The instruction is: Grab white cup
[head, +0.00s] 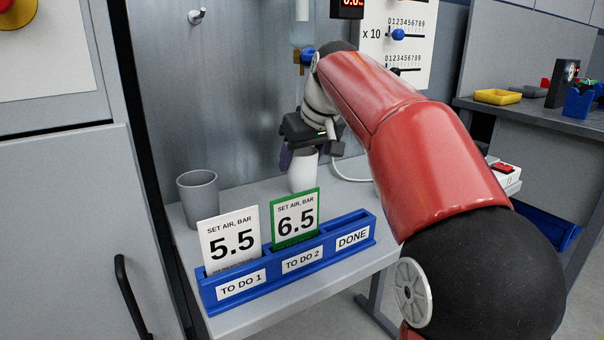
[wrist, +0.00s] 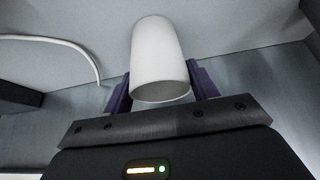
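The white cup (head: 303,172) stands upright on the grey table below my gripper, behind the card holder. In the wrist view the white cup (wrist: 160,62) is in the middle, its open rim towards my gripper. My gripper (wrist: 161,84) has its two purple fingers on either side of the cup, close to its walls. In the head view my gripper (head: 304,158) points down over the cup, and the arm partly hides it. I cannot tell whether the fingers press on the cup or leave a small gap.
A grey cup (head: 198,197) stands on the table to the left. A blue card holder (head: 290,268) in front carries a white 5.5 card (head: 231,241) and a green-edged 6.5 card (head: 296,218). A white hose (head: 350,178) lies right of the cup. A metal wall panel (head: 215,90) stands behind.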

